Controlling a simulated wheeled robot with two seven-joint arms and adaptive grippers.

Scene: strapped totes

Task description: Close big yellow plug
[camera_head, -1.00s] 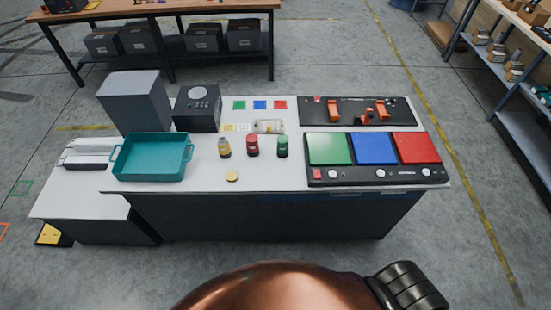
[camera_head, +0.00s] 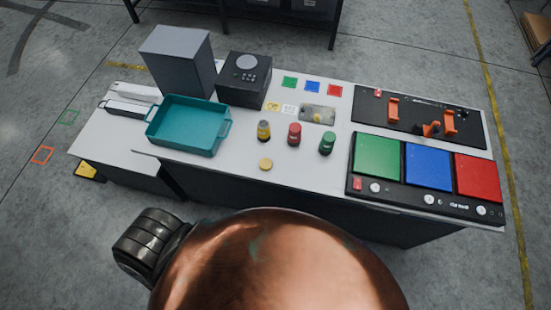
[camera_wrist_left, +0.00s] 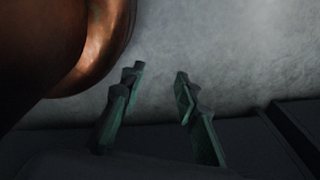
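A small yellow bottle-like item with a dark band (camera_head: 263,130) stands upright on the white worktop, left of a red one (camera_head: 294,134) and a green one (camera_head: 327,143). A flat round yellow disc (camera_head: 265,164) lies on the worktop in front of the yellow item, apart from it. I cannot tell which of the two is the big yellow plug. My left gripper (camera_wrist_left: 160,72) is open and empty in the left wrist view, with grey floor beyond its fingers. Neither gripper shows in the head view.
A teal tray (camera_head: 178,142) and a dark box with a round dial (camera_head: 244,85) stand left of the bottles. A panel with green, blue and red pads (camera_head: 400,193) lies right. An orange-handled panel (camera_head: 365,113) is behind it. The worktop around the disc is clear.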

